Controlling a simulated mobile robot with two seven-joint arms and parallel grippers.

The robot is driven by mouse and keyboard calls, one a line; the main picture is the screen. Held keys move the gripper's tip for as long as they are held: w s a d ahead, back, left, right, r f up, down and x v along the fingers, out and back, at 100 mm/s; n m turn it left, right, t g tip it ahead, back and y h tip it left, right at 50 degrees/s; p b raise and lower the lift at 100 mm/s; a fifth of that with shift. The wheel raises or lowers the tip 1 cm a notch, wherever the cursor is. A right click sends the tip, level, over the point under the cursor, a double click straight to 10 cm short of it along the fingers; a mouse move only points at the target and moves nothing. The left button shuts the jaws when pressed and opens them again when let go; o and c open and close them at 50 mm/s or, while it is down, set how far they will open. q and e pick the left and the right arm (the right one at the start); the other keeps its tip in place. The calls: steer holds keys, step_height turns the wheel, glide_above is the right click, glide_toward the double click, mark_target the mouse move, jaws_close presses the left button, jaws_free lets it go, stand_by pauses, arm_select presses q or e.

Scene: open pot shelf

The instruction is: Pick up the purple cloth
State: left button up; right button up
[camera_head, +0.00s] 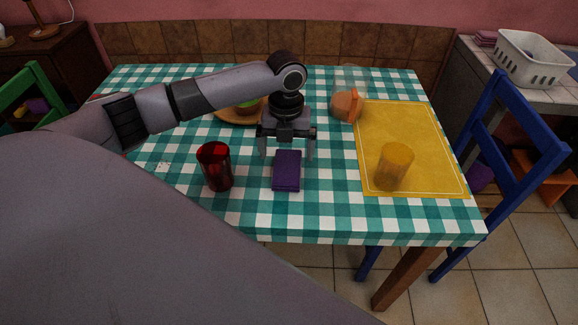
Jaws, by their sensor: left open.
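The purple cloth (287,172) is a small folded rectangle lying flat on the checkered table (330,215), near the middle of its front half. My left gripper (286,156) points down just over the back end of the cloth. Its fingers are spread, one on each side of the cloth, with nothing held between them. I cannot tell how high the fingertips are above the table. My right gripper is not in view.
A red cup (215,167) stands close left of the cloth. A yellow cup (394,166) stands on a yellow placemat (405,120) to the right. Behind are a plate (228,115) partly hidden by my arm and a clear jug with orange contents (346,104). A blue chair (515,165) stands right.

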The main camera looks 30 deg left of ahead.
mark_target(287, 164)
arm_select(q)
step_height(287, 164, down, 4)
steer(key=shift+d+f, duration=0.1)
steer(key=shift+d, duration=0.05)
steer(key=c, duration=1.1)
steer(key=shift+c, duration=0.2)
steer(key=shift+r, duration=0.2)
step_height(287, 164, up, 20)
steer(key=p, duration=0.1)
steer(key=shift+f, duration=0.1)
